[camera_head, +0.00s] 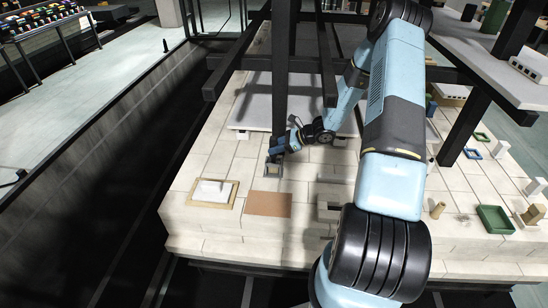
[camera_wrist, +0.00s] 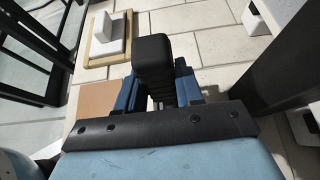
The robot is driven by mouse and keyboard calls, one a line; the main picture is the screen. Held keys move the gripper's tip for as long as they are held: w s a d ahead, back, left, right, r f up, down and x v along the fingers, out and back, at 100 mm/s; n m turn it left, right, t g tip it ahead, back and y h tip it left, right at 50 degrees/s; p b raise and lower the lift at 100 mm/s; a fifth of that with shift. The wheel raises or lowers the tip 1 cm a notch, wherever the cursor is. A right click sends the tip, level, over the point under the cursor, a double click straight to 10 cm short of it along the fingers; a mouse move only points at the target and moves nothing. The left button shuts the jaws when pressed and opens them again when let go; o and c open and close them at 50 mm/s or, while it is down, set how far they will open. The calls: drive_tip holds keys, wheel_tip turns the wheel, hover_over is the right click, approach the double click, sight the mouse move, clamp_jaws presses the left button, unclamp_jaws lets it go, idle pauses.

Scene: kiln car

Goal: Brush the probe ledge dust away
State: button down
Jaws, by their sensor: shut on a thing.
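My gripper (camera_head: 276,158) is low over the pale tiled deck (camera_head: 235,148), its blue fingers shut on a small dark thing. In the wrist view a black block (camera_wrist: 153,55) stands between the blue fingers; I cannot tell for sure that it is a brush. In the head view a small dark, square-looking piece with a yellowish middle (camera_head: 273,170) shows just below the fingertips. A flat tan patch (camera_head: 269,204) lies nearer the deck's front edge, below the gripper in the picture; it also shows in the wrist view (camera_wrist: 95,98). I cannot make out the probe ledge or its dust.
A white block on a wood-edged board (camera_head: 228,196) lies left of the tan patch. Dark posts (camera_head: 280,75) and beams frame the deck. A green tray (camera_head: 494,219) and small blocks stand at the right. A dark trench (camera_head: 110,165) runs along the left.

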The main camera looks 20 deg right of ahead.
sight(275, 138)
drive_tip(key=shift+r, duration=3.25)
drive_tip(key=shift+a+r, duration=0.1)
drive_tip(key=shift+r, duration=0.25)
